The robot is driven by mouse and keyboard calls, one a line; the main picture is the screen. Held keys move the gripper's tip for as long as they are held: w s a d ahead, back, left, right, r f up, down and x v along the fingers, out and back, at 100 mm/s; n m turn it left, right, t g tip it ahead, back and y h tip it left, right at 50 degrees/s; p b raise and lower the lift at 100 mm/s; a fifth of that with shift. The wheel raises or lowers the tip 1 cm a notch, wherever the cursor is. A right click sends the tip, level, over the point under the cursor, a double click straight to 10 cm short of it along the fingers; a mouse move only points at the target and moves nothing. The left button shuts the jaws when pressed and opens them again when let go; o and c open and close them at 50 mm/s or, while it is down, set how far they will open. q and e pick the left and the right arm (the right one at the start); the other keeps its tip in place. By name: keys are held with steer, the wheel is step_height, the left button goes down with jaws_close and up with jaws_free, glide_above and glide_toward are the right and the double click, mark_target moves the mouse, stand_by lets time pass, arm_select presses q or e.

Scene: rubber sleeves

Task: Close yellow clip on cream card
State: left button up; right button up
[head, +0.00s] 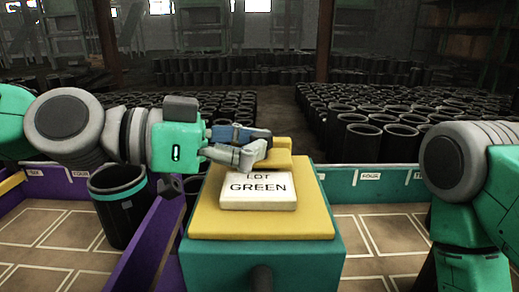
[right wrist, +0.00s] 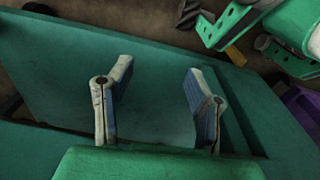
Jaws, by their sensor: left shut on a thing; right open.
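The cream card (head: 258,190), lettered "LOT GREEN", lies on a yellow board on top of a teal box. The yellow clip (head: 278,156) is at the card's far edge, partly hidden by my left gripper. My left gripper (head: 262,147) comes in from the left and is shut on the yellow clip. In the right wrist view my right gripper (right wrist: 156,105) is open, its two fingers wide apart with nothing between them. In the head view the right gripper is out of sight; only my right arm shows. Whether the clip's jaws are closed on the card cannot be told.
The yellow board (head: 210,217) covers the top of the teal box (head: 310,262). A black sleeve with a teal band (head: 119,205) stands left of it in a purple-walled bin. Many black sleeves (head: 365,143) stand behind. The tiled floor (head: 385,235) right of the box is clear.

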arm_select(q)
steer(key=shift+w+a+f, duration=0.15)
steer(key=shift+w, duration=0.2)
steer(key=o, duration=1)
steer(key=shift+c, duration=0.2)
steer(key=shift+w+f, duration=0.1)
steer(key=shift+w, duration=0.05)
steer(key=v, duration=1.2)
steer(key=shift+s, duration=0.2)
steer(key=shift+f, duration=0.1)
